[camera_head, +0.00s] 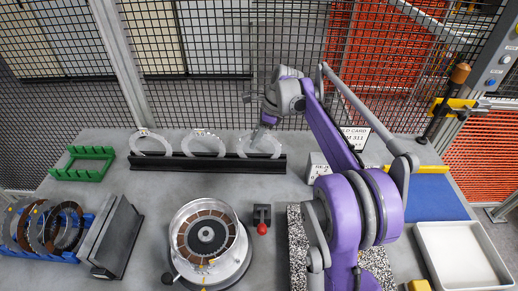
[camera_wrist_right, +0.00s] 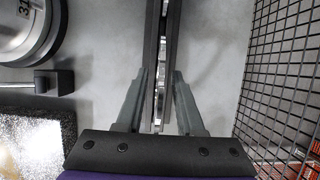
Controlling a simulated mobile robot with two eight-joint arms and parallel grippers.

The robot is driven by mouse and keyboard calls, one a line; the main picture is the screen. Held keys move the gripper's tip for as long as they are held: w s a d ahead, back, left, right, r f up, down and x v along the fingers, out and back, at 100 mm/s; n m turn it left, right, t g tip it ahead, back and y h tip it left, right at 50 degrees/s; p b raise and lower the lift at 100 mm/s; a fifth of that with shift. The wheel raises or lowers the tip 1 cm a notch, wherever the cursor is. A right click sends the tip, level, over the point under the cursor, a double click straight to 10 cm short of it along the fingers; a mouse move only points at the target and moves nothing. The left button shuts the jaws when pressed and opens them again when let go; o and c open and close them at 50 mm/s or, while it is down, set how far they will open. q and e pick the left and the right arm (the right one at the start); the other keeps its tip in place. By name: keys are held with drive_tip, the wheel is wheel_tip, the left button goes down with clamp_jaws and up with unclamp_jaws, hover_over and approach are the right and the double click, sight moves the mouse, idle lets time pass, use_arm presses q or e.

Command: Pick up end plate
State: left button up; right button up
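Three silver ring-shaped end plates stand upright in a black slotted rack (camera_head: 160,163) at the back of the table: a left one (camera_head: 150,142), a middle one (camera_head: 203,142) and a right one (camera_head: 240,143). My right gripper (camera_head: 264,134) is over the right end plate and covers part of it. In the right wrist view, the gripper's two fingers (camera_wrist_right: 160,75) are apart, one on each side of the thin plate seen edge-on (camera_wrist_right: 158,112) and the dark rack (camera_wrist_right: 168,30). I cannot tell whether either finger touches the plate. My left gripper is not in view.
A round clutch drum (camera_head: 216,236) stands at front centre, with a small black block with a red knob (camera_head: 262,228) beside it. A green rack (camera_head: 82,163), a blue rack of discs (camera_head: 50,228), a white tray (camera_head: 462,255) and a mesh fence (camera_head: 220,50) surround the work area.

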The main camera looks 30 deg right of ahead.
clamp_jaws()
idle(1.2)
